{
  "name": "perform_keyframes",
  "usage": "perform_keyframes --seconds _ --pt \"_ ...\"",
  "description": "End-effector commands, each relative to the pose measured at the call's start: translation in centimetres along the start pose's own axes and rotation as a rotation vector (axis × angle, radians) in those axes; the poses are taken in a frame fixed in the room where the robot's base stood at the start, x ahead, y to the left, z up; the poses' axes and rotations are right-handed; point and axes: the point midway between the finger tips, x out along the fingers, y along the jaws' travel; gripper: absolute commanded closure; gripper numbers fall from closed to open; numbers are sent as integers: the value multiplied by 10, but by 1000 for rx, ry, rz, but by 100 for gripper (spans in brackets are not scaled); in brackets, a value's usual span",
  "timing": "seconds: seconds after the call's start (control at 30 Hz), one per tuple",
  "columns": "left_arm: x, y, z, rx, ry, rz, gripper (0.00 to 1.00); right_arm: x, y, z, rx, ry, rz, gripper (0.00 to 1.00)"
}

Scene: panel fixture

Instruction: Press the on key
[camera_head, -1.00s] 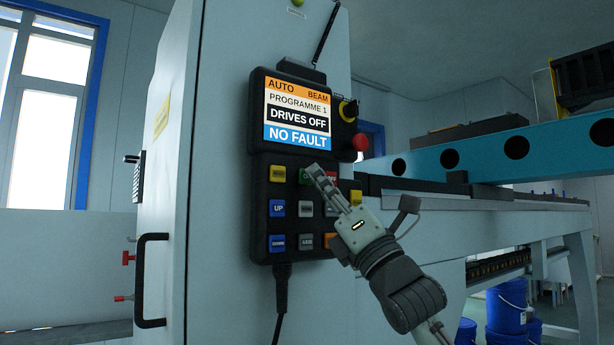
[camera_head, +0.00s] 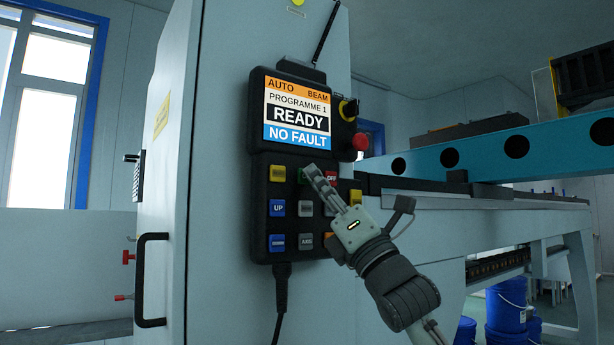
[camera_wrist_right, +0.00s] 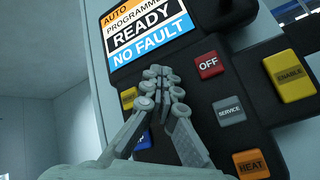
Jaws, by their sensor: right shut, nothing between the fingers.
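The control pendant (camera_head: 258,150) hangs upright on the grey cabinet, its screen (camera_head: 298,116) reading AUTO, BEAM, PROGRAMME 1, READY, NO FAULT. The green key (camera_head: 302,177), in the top row between a yellow key and the red OFF key (camera_head: 331,177), is mostly covered by my right gripper (camera_head: 311,171). The right gripper is shut and empty, its fingertips at the green key; I cannot tell whether they touch it. In the right wrist view the closed fingertips (camera_wrist_right: 160,76) lie left of the OFF key (camera_wrist_right: 209,65) and hide the green key. My left gripper is not in view.
A red mushroom button (camera_head: 360,142) and a yellow-and-black switch (camera_head: 348,109) stick out from the pendant's right side. UP (camera_head: 277,208), SERVICE (camera_wrist_right: 230,111), HEAT (camera_wrist_right: 251,164) and ENABLE (camera_wrist_right: 289,77) keys sit close by. A teal beam (camera_head: 480,152) extends right.

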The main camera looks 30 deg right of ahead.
Motion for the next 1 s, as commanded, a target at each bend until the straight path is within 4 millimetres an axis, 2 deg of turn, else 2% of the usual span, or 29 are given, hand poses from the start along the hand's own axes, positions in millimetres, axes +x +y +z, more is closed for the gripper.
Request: perform_keyframes --seconds 0.4,1.0 --pt "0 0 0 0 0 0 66 1 -1 -1 0 1 0 100" --pt "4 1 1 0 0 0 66 -11 8 7 0 0 0 100"
